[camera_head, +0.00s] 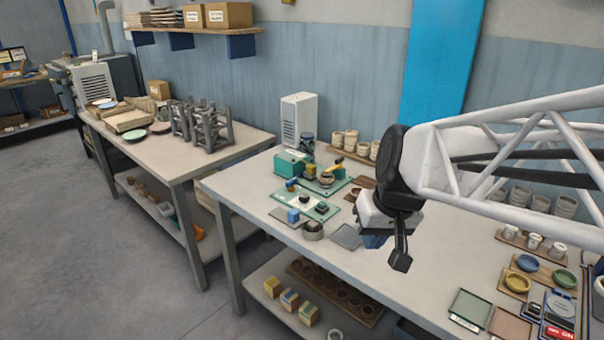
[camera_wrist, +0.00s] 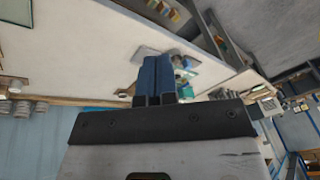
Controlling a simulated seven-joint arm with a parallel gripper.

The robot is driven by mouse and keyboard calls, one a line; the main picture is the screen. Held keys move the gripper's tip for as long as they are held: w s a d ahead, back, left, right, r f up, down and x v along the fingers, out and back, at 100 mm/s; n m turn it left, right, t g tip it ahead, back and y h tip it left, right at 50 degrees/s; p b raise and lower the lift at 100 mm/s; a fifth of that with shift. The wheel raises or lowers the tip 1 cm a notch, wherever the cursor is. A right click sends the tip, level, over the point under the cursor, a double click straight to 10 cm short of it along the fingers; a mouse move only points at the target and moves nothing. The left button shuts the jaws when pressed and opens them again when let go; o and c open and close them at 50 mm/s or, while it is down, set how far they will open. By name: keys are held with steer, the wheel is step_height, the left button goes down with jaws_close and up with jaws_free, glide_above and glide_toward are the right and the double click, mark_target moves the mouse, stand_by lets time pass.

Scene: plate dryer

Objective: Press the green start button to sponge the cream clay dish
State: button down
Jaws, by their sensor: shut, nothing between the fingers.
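My gripper (camera_head: 374,241) hangs over the front middle of the table, its blue fingers pointing down beside the small machines. In the wrist view the two blue fingers (camera_wrist: 156,66) are together with nothing between them. A teal machine (camera_head: 291,163) with a yellow part stands left of my gripper. A small brownish-cream dish (camera_head: 327,179) appears to sit on the green plate beside it; I cannot tell if it is the clay dish. In front is a pale green panel (camera_head: 306,204) with small blue and dark blocks. I cannot make out a green start button.
A grey bowl (camera_head: 313,229) and a flat grey plate (camera_head: 347,237) lie near the table's front edge. Cream cups (camera_head: 351,142) stand behind. Colored bowls (camera_head: 517,282) and a red "ON" sign (camera_head: 560,332) are at the right. The table between is mostly clear.

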steer(key=w+a+y, duration=0.2)
steer(key=w, duration=1.1)
steer(key=t+y, duration=0.3)
glide_above(324, 204)
step_height(324, 204, down, 10)
steer(key=shift+w+f+n, duration=0.2)
steer(key=shift+f+n, duration=0.1)
steer(key=shift+f, duration=0.1)
steer(key=shift+f, duration=0.15)
steer(key=shift+f, duration=4.25)
